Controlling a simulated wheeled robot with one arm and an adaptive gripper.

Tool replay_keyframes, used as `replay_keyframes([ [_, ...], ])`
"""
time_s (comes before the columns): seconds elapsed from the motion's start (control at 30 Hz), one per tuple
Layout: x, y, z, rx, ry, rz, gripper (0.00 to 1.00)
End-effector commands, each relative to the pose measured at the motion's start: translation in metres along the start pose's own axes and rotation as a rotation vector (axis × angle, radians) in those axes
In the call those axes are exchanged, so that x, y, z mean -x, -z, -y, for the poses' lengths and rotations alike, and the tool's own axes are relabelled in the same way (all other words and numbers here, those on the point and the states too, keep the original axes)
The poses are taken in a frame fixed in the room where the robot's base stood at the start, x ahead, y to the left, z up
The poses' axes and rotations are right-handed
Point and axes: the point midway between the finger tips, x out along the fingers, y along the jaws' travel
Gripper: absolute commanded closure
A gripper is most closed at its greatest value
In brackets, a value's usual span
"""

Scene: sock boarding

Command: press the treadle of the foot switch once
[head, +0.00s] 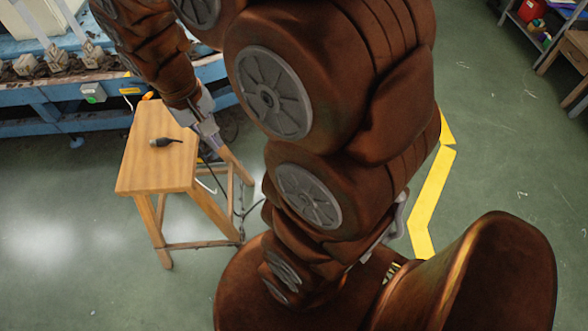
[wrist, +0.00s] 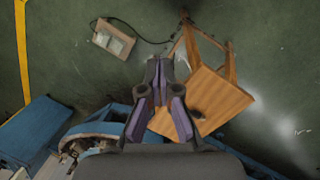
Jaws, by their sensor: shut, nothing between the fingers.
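The foot switch (wrist: 113,39) shows in the wrist view as a small beige box with a paler top plate on the green floor at upper left. A dark cable runs from it toward the stool. It is not visible in the head view, where my arm covers part of the floor. My gripper (wrist: 158,66) is shut and empty, above the floor, with its fingertips pictured below and right of the foot switch and apart from it. In the head view my gripper (head: 212,138) is beside the right edge of the wooden stool.
The wooden stool (head: 150,175) stands close to my gripper, with a small dark object (head: 166,142) on its seat. A blue workbench (head: 55,112) lies behind it. A yellow floor line (head: 431,200) is at right. Shelving (head: 540,40) stands at the far right. Floor around the foot switch looks clear.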

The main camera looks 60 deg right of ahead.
Motion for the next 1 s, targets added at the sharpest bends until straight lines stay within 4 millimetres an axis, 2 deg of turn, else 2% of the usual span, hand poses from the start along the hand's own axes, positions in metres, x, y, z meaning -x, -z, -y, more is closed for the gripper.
replay_keyframes([
  [0.03, -0.024, 0.018, -0.002, -0.032, -0.009, 0.003, 1.00],
  [0.27, -0.081, 0.090, -0.023, -0.179, -0.052, -0.013, 1.00],
  [0.5, -0.151, 0.161, -0.053, -0.335, -0.097, -0.029, 1.00],
  [0.67, -0.203, 0.203, -0.078, -0.439, -0.129, -0.042, 1.00],
  [1.0, -0.331, 0.279, -0.140, -0.660, -0.201, -0.070, 1.00],
])
